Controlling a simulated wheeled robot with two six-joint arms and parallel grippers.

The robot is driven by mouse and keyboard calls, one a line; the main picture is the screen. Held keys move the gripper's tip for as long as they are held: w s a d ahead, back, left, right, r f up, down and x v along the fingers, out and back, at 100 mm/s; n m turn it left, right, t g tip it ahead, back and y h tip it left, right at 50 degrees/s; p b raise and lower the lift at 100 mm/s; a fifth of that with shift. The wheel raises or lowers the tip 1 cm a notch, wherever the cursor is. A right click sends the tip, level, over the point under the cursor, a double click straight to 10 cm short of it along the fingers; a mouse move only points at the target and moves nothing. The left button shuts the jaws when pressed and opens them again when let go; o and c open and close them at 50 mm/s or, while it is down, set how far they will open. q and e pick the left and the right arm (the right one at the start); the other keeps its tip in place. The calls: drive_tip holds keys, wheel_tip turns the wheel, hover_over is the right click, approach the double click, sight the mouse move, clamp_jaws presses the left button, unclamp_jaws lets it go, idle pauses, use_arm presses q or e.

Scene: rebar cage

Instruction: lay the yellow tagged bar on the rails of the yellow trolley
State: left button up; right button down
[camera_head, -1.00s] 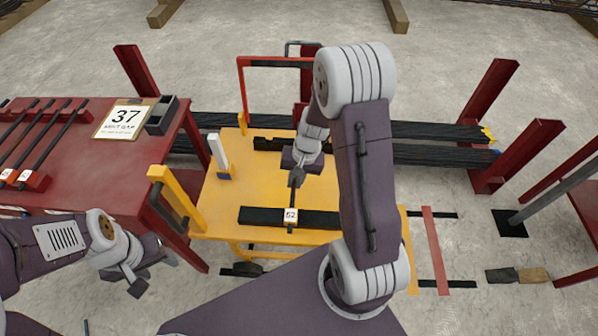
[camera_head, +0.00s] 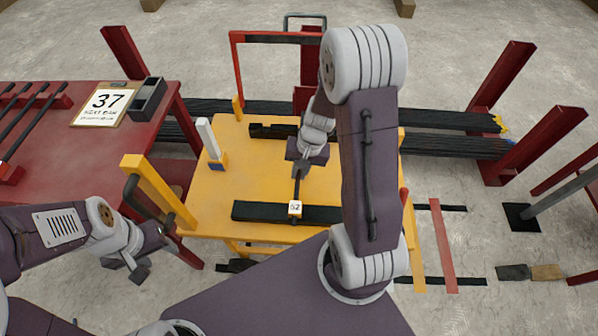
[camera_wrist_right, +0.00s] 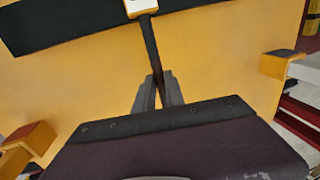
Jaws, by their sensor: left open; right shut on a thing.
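The tagged bar is a thin dark bar (camera_head: 297,188) with a small pale, yellow-edged tag (camera_head: 295,208) that seems to read 52. My right gripper (camera_head: 298,172) is shut on the bar above the yellow trolley (camera_head: 225,190). The bar's tagged part is over the black front rail (camera_head: 262,211); I cannot tell whether it touches. The back rail (camera_head: 262,131) is partly hidden by my right arm. In the right wrist view the bar (camera_wrist_right: 152,45) runs from the fingers (camera_wrist_right: 158,92) across the rail (camera_wrist_right: 60,27). My left gripper (camera_head: 138,268) is open and empty, left of the trolley.
Yellow posts (camera_head: 160,190) and a red frame (camera_head: 236,70) rise around the trolley. Long black bars (camera_head: 450,120) lie behind, between red posts (camera_head: 505,75).

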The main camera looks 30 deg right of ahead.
drive_tip(key=c, duration=1.4)
unclamp_jaws()
drive_tip(key=shift+w+f, duration=0.1)
drive_tip(key=shift+f, duration=0.1)
drive_tip(key=shift+r+p, duration=0.35)
drive_tip(key=shift+r, duration=0.05)
wheel_tip(320, 180, up, 12)
drive_tip(key=s+d+f+p, duration=0.1)
drive_tip(key=d+p, duration=0.1)
drive_tip(key=p, duration=0.2)
drive_tip(key=s+a+n+h, duration=0.1)
drive_tip(key=s+a+n, duration=0.5)
drive_tip(key=s, duration=0.1)
drive_tip(key=shift+s+a+h, duration=0.3)
drive_tip(key=shift+a, duration=0.1)
